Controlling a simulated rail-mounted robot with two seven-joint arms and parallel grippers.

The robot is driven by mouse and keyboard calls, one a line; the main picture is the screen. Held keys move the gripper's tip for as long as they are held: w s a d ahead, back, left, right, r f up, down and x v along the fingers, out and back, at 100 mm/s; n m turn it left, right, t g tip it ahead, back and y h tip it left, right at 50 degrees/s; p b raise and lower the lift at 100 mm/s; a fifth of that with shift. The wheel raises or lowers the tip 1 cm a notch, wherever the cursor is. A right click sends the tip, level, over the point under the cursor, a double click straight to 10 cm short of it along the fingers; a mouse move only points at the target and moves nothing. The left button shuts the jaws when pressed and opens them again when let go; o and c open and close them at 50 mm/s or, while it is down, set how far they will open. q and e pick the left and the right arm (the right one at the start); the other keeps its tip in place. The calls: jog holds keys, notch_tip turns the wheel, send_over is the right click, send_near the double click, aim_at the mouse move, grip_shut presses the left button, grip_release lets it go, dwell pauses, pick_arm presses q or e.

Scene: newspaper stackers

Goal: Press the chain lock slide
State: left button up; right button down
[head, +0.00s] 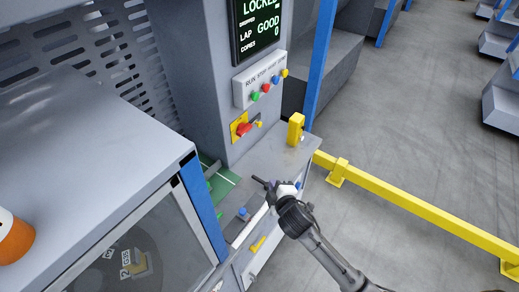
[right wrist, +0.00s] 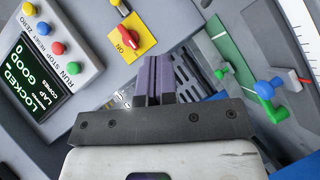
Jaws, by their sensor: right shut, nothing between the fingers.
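No part is labelled as the chain lock slide, so I cannot tell which one it is. A blue knob (head: 242,211) stands on the grey ledge beside the green plate (head: 222,183). In the right wrist view a blue knob (right wrist: 263,90) shows with green parts at the right. A yellow handle (head: 258,244) sits lower on the machine front. My right gripper (head: 262,183) is shut and empty above the ledge. Its fingers (right wrist: 155,78) are together in the right wrist view, apart from the knob. My left gripper is out of view.
A red rotary switch (head: 243,128) on yellow and a button panel (head: 259,82) are on the column, under a display (head: 257,25) reading "LOCKED" and "GOOD". A yellow block (head: 297,129) stands at the ledge's far end. A yellow rail (head: 410,202) runs right over open floor.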

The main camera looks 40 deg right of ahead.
pick_arm(q)
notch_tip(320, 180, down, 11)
jog(key=b, duration=0.9)
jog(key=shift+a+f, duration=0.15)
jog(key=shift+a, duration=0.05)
pick_arm(e)
jog(key=w+d+f+n+t, duration=0.1)
jog(key=w+d+n+t, duration=0.4)
jog(key=w, duration=0.6)
jog(key=shift+n, duration=0.7)
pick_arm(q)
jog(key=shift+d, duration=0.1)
pick_arm(e)
jog(key=shift+w+f, duration=0.1)
jog(key=shift+w, duration=0.05)
jog(key=b, duration=0.2)
send_near(255, 123)
jog(key=w, duration=0.4)
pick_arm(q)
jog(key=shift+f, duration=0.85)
pick_arm(e)
jog(key=shift+w+d, duration=0.4)
jog(key=shift+d, duration=0.15)
